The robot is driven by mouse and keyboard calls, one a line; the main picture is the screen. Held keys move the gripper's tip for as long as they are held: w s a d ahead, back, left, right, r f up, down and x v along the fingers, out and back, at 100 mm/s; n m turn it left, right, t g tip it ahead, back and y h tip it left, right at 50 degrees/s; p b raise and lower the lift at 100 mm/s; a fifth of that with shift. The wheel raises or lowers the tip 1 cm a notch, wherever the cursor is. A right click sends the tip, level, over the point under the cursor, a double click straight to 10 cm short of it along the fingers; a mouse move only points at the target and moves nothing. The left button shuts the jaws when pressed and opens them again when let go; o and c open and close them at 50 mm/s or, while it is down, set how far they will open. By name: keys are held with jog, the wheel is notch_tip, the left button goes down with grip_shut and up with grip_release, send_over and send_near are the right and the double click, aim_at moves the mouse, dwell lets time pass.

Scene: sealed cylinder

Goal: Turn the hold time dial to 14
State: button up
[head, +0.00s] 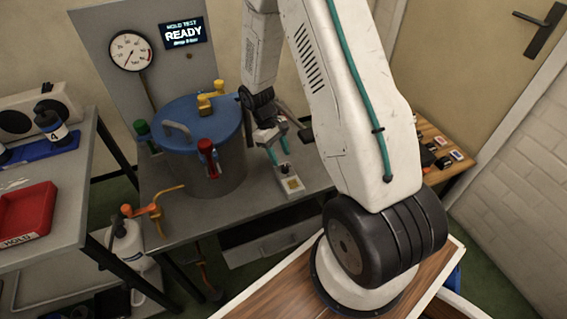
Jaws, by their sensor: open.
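A small grey box with a pale square top (292,184) stands on the grey bench right of the blue-lidded cylinder. It may carry the hold time dial, but no dial face or number can be read. My gripper (287,141) hangs over the bench just above and behind this box, apart from it as far as I can tell. Its teal-tipped fingers are spread and nothing shows between them. A dark display (185,33) on the back panel reads "HOLD TEST" and "READY"; its smallest line is too blurred to read.
The cylinder (212,160) has a yellow handle on its lid (205,112) and red and green side fittings. A round gauge (131,51) stands behind it. A left table holds a red tray (24,213) and bottles. A wooden surface (437,150) with small items lies right.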

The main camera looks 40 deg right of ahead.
aim_at(285, 166)
jog(key=shift+x, duration=2.2)
grip_shut()
jog(key=shift+m, duration=0.4)
jog(key=m+y, duration=0.1)
jog(key=m, duration=0.2)
jog(key=shift+d, duration=0.1)
jog(key=shift+d+m+y, duration=0.1)
jog(key=shift+m+y, duration=0.8)
jog(key=shift+m, duration=0.9)
